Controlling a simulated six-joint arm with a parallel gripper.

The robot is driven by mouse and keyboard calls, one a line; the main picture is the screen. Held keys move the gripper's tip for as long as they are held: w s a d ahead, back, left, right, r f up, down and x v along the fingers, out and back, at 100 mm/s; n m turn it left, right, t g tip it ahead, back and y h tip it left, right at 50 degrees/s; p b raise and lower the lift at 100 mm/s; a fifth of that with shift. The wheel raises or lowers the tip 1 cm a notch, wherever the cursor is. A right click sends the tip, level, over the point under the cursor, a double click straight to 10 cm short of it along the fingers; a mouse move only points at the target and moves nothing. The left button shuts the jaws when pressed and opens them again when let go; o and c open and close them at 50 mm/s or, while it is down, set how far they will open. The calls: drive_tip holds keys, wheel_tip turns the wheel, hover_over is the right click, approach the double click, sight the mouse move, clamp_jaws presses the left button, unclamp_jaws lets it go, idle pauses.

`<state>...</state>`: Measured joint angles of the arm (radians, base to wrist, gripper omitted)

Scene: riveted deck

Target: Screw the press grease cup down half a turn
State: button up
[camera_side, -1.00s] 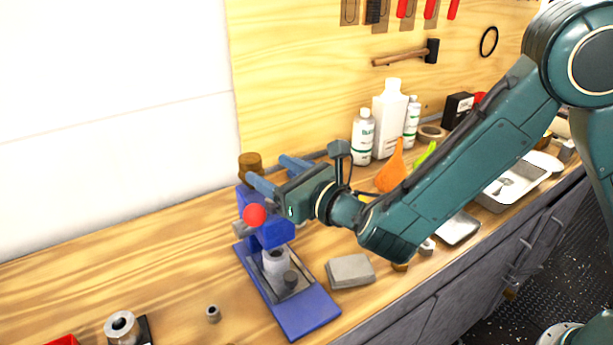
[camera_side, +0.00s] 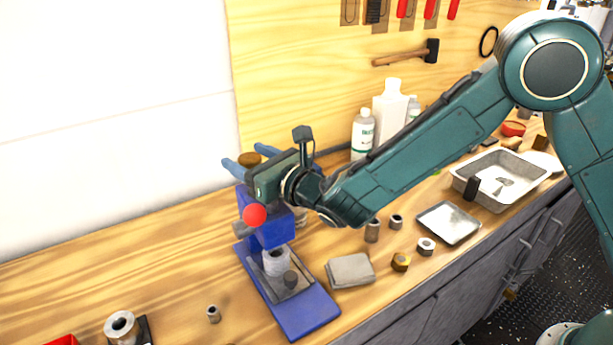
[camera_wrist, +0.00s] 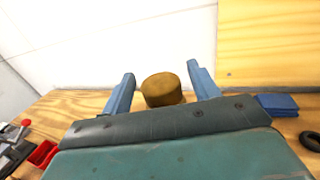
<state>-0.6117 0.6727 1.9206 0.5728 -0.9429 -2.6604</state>
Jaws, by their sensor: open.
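The press (camera_side: 268,212) is blue, with a red ball knob, and stands on the wooden bench. Its grease cup (camera_side: 250,158) is a round brown-brass cap at the top. In the side view my gripper hides part of it. In the wrist view the cup (camera_wrist: 162,90) sits between my two blue fingers, with a visible gap on each side. My gripper (camera_wrist: 161,73) is open and around the cup, not closed on it. In the side view my gripper (camera_side: 243,162) is level with the press top, coming in from the right.
A grey block (camera_side: 350,270) lies right of the press base. Several metal nuts and bushings, a shallow tray (camera_side: 449,222) and a deeper pan (camera_side: 499,180) are further right. White bottles (camera_side: 390,112) stand behind my arm. The bench left of the press is mostly clear.

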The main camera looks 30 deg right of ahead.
drive_tip(key=c, duration=1)
drive_tip(key=shift+o, duration=0.2)
drive_tip(key=shift+f+m+h, duration=0.2)
drive_tip(key=shift+m+h, duration=0.1)
drive_tip(key=shift+h, duration=0.3)
drive_tip(key=shift+m+t+h, duration=0.3)
drive_tip(key=shift+m+h, duration=0.4)
drive_tip(key=shift+h, duration=0.3)
drive_tip(key=shift+r+m+h, duration=0.1)
drive_tip(key=shift+m+h, duration=0.4)
drive_tip(key=shift+h, duration=0.2)
